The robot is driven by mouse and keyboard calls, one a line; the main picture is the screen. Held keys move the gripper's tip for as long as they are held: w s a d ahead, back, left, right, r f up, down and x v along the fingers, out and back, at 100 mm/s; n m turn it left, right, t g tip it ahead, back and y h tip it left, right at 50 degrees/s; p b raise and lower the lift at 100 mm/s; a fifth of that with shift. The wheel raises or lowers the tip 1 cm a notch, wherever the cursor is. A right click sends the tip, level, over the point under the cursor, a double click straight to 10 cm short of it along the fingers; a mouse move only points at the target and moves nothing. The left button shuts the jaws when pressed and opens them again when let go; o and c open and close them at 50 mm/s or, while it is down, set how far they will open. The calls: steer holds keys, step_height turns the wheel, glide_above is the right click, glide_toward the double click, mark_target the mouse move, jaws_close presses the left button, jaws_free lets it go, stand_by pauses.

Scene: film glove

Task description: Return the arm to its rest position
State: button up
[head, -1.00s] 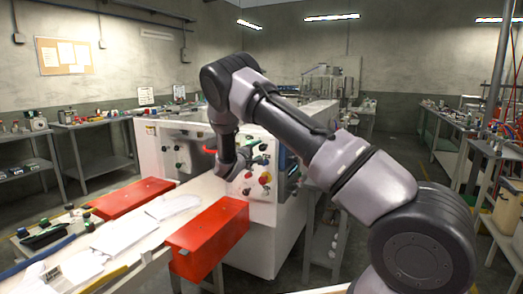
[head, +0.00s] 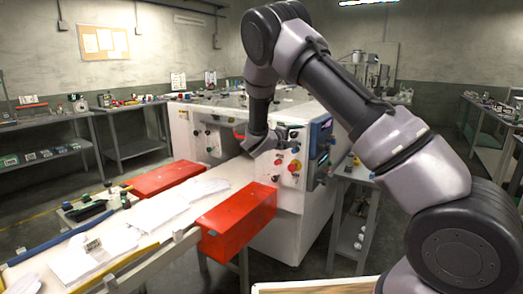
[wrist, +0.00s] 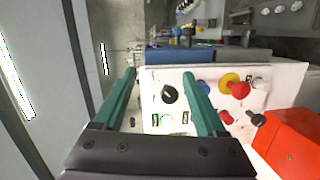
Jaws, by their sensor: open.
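My arm reaches from the lower right of the head view, up to a raised elbow, and down to the front of a white machine (head: 300,225). My gripper (wrist: 159,76) shows in the wrist view as two green fingers, spread apart with nothing held between them. Beyond the fingers is the machine's white control panel (wrist: 150,84), with a black knob (wrist: 169,95) between them and a red button (wrist: 239,90) on a yellow ring to the right. In the head view the hand is near this panel; whether it touches is unclear.
Two red boxes flank a pale feed table (head: 150,215) bearing white sheets: a near box (head: 238,222) and a far box (head: 165,178). A small side table (head: 350,175) stands right of the machine. Benches line the walls.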

steer(key=s+d+r+m+g+y, duration=0.2)
steer(key=s+d+r+m+g, duration=0.25)
steer(key=s+d, duration=0.4)
steer(key=s+d+r+m+g+y, duration=0.35)
steer(key=s+d+r, duration=0.2)
steer(key=s, duration=0.55)
steer(key=s+a+r+m+t+y, duration=0.1)
steer(key=s+a+r+y, duration=0.1)
steer(key=s, duration=0.5)
steer(key=s+a+r+m+t+y, duration=0.1)
steer(key=s+a+r+y, duration=0.2)
steer(key=s, duration=0.5)
steer(key=s+a+r+m+t+y, duration=0.1)
steer(key=s+a+r+m+y, duration=0.1)
steer(key=s, duration=0.5)
steer(key=shift+s+a+r+t+y, duration=0.25)
steer(key=shift+r+y, duration=0.5)
steer(key=shift+r, duration=0.65)
